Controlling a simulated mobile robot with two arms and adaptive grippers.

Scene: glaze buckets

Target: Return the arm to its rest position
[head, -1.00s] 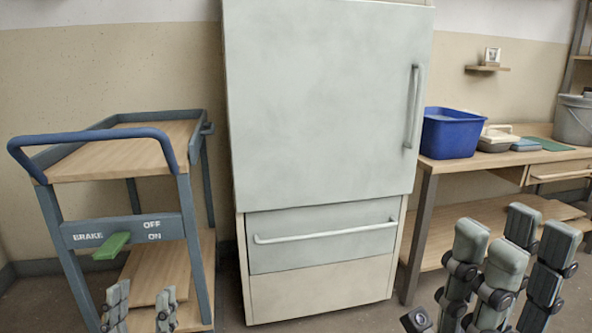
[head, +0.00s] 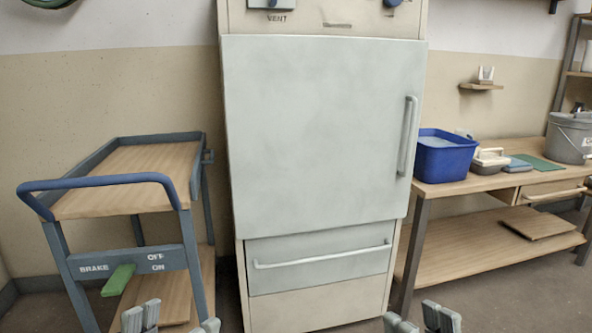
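My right gripper (head: 419,322) shows only as fingertips at the bottom edge, below the right side of the tall cabinet. Its fingertips stand apart with a gap, and no object shows between them. My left gripper (head: 175,323) also shows only as fingertips at the bottom edge, in front of the cart's lower shelf. Its fingertips are wide apart with nothing between them. The rest of both grippers and both arms is out of the picture.
A blue-grey cart (head: 130,260) with a green brake pedal (head: 118,281) stands left. A tall pale cabinet (head: 320,140), shut, stands in the middle. The right workbench (head: 480,186) holds a blue tub (head: 445,160) and a grey bucket (head: 570,138).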

